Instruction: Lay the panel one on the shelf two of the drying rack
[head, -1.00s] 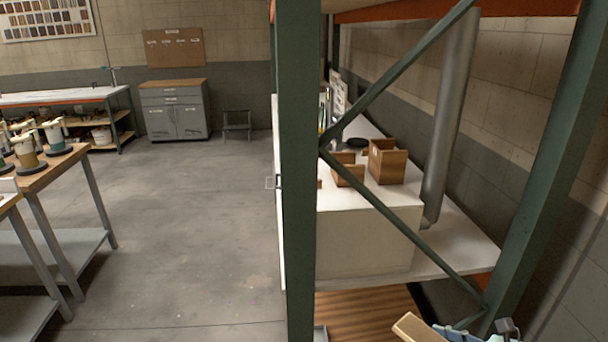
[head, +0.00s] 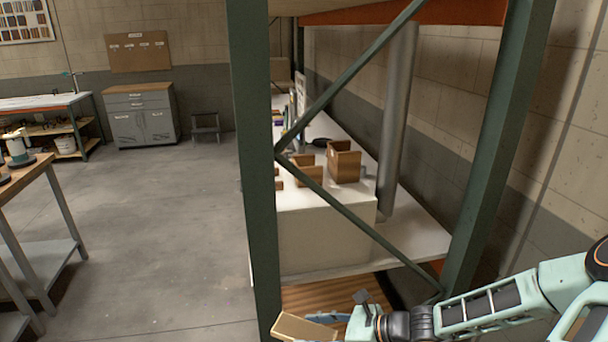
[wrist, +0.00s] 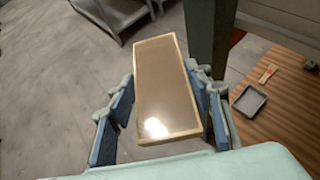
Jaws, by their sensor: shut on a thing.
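A flat rectangular panel (wrist: 163,80) with a brown-grey face and a pale wooden rim lies between the fingers of my gripper (wrist: 163,112) in the wrist view. My gripper is shut on it near its lower end, with blue pads at either side. In the head view, the panel (head: 303,328) shows as a pale wooden edge at the bottom, left of my gripper (head: 328,320). The panel is held in the air. I cannot identify the drying rack or its shelf two in either view.
A storage rack with green posts (head: 255,170) and a diagonal brace stands close ahead. It holds a white block (head: 325,230) and wooden boxes (head: 344,163). A wooden surface with a grey tray (wrist: 249,100) lies right of the panel. Floor (head: 170,220) is open to the left.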

